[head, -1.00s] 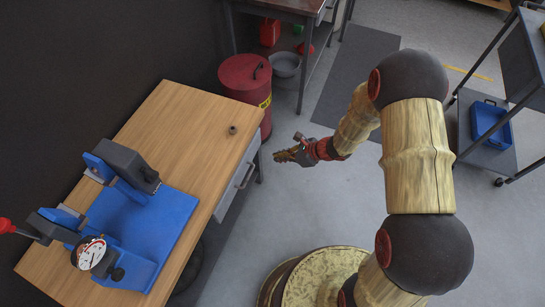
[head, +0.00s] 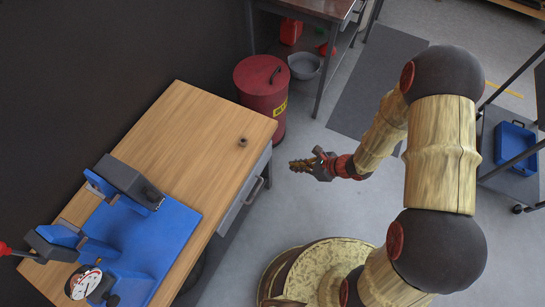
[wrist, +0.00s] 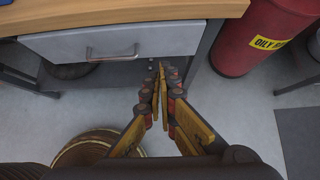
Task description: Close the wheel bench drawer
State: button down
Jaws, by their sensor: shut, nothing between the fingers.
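The wheel bench (head: 180,130) has a wooden top, and its grey drawer (head: 233,211) sits under the edge facing me. The drawer's metal handle (head: 254,191) is on its front. In the wrist view the drawer front (wrist: 165,39) and handle (wrist: 112,53) show just below the bench top; how far the drawer stands out is hard to tell. My gripper (head: 294,165) is shut and empty, apart from the drawer and off the bench's far right corner. In the wrist view its fingers (wrist: 161,72) point toward the drawer front, right of the handle.
A blue wheel stand with a dial (head: 135,245) sits on the bench. A red oily-waste can (head: 262,90) stands just beyond the bench's far corner. A grey basin (head: 304,66) is near it. A cart with a blue tray (head: 515,148) is at right. The floor around my gripper is clear.

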aim_at(261, 161)
jog(key=shift+w+a+r+b+x, duration=0.15)
jog(key=shift+a+r+b+x, duration=0.4)
jog(key=shift+x, duration=1.6)
jog(key=shift+w+a+r+b+x, duration=0.1)
jog(key=shift+b+x, duration=0.9)
jog(key=shift+x, duration=1.15)
jog(key=shift+w+a+r+b+x, duration=0.25)
jog(key=shift+b+x, duration=0.5)
jog(key=shift+x, duration=1.35)
jog(key=shift+s+a+r, duration=0.1)
jog(key=shift+w+a+b, duration=0.35)
jog(key=shift+a, duration=0.55)
